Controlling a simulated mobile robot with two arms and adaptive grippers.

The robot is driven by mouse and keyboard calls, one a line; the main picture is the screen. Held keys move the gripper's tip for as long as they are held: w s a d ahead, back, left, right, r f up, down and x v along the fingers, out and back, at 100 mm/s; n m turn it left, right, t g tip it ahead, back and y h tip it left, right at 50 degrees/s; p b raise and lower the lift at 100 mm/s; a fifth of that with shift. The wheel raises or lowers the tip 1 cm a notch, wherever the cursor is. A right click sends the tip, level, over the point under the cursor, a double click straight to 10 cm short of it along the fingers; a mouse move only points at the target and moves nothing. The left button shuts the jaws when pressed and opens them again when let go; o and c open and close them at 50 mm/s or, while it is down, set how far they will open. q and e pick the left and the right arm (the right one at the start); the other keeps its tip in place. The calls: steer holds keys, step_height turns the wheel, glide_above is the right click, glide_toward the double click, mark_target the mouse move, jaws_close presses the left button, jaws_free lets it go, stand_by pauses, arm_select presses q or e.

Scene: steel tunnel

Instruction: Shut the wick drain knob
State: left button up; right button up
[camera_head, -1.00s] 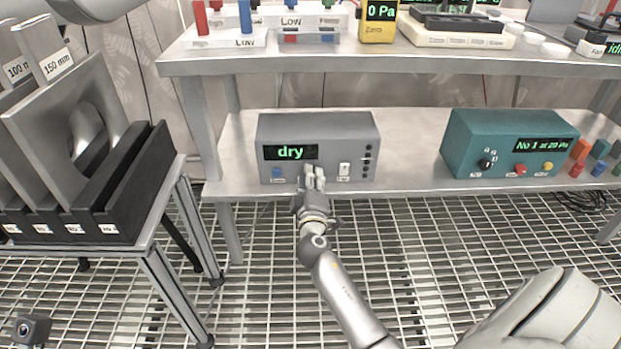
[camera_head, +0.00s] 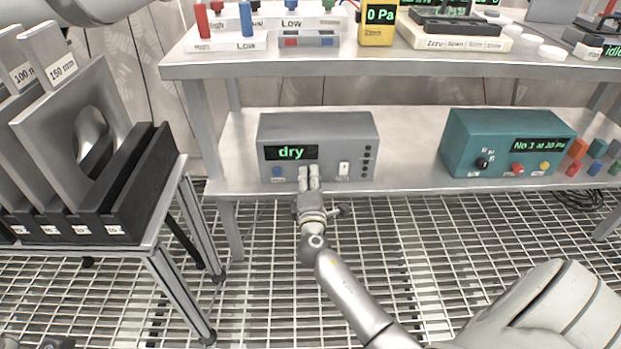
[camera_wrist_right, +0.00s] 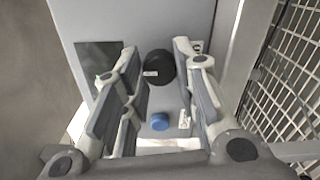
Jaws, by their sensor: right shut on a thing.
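The grey box (camera_head: 330,130) with a green "dry" display (camera_head: 291,152) stands on the lower shelf. In the right wrist view a round black knob (camera_wrist_right: 158,68) with a small white label sits on its front panel. A blue button (camera_wrist_right: 159,122) is beside the knob; it also shows in the head view (camera_head: 278,172). My right gripper (camera_head: 309,172) is at the box's front, its fingers hiding the knob in the head view. My left gripper is not in view.
A white switch (camera_head: 343,168) sits right of my fingers. A teal box (camera_head: 510,143) with knobs stands further right on the lower shelf (camera_head: 410,160). The upper shelf (camera_head: 330,62) overhangs behind. A side table with a black rack (camera_head: 140,190) of plates stands left.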

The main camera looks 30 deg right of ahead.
steer(key=shift+a, duration=0.1)
stand_by(0.3)
steer(key=o, duration=0.9)
steer(key=shift+w, duration=0.1)
steer(key=shift+o, duration=0.6)
steer(key=v, duration=1.2)
